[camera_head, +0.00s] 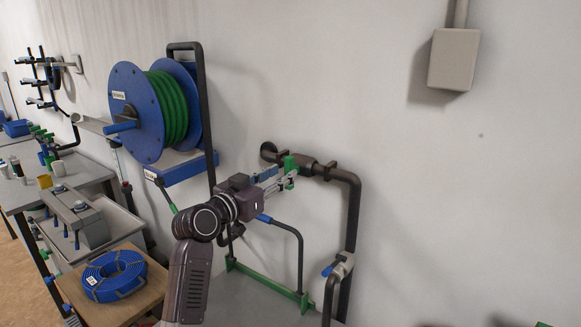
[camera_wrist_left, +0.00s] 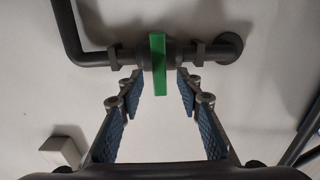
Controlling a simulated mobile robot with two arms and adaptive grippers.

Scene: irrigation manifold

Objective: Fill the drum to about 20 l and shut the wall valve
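The wall valve's green handle (camera_head: 290,166) sits on a dark pipe (camera_head: 325,170) fixed to the wall. In the left wrist view the green handle (camera_wrist_left: 158,65) stands crosswise to the pipe (camera_wrist_left: 118,58). My left gripper (camera_head: 284,181) is in front of the valve, its fingers pointing at the handle. In the wrist view its two fingers are apart, one on each side of the handle's line, with no visible grip on it. I cannot make out the drum or its water level. My right gripper is not in view.
The pipe bends down to a blue-handled tap (camera_head: 328,270). A blue reel with green hose (camera_head: 140,112) hangs on the wall at left. A coiled blue hose (camera_head: 114,276) lies on a wooden top. A grey box (camera_head: 454,60) is on the wall; the right wall is otherwise mostly bare.

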